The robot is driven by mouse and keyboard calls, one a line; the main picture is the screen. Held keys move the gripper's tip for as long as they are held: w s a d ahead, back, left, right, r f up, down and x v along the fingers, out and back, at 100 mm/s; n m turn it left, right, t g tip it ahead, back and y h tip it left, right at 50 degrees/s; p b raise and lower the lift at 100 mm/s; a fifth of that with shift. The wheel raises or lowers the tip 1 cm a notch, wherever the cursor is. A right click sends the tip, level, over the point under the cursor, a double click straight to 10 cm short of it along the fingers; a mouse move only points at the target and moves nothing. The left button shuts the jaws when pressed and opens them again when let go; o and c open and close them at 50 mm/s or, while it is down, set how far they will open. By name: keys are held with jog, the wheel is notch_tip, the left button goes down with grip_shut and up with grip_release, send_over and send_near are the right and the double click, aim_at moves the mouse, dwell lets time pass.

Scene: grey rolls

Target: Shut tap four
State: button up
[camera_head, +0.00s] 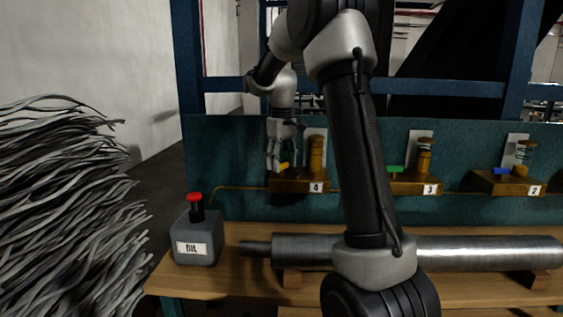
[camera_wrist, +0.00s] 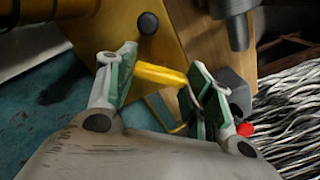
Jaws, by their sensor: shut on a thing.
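Tap four is a brass block (camera_head: 302,185) with a "4" label, fixed on the teal panel left of my arm's near link. Its yellow handle (camera_wrist: 160,75) shows in the wrist view, lying between my green finger pads; in the head view only a small yellow bit (camera_head: 284,165) shows. My gripper (camera_head: 277,166) points down at the left end of the tap and is shut on the yellow handle. In the wrist view my gripper (camera_wrist: 158,80) has one pad at each end of the visible handle.
Tap three (camera_head: 415,186) with a green handle and tap two (camera_head: 507,185) with a blue handle stand to the right. A grey oil box (camera_head: 199,240) with a red knob and a long metal roll (camera_head: 460,252) are on the wooden bench. Grey strands (camera_head: 65,210) heap at left.

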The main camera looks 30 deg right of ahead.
jog(key=m, duration=0.4)
jog(key=shift+m, duration=2.2)
jog(key=o, duration=1)
notch_tip(320, 180, up, 12)
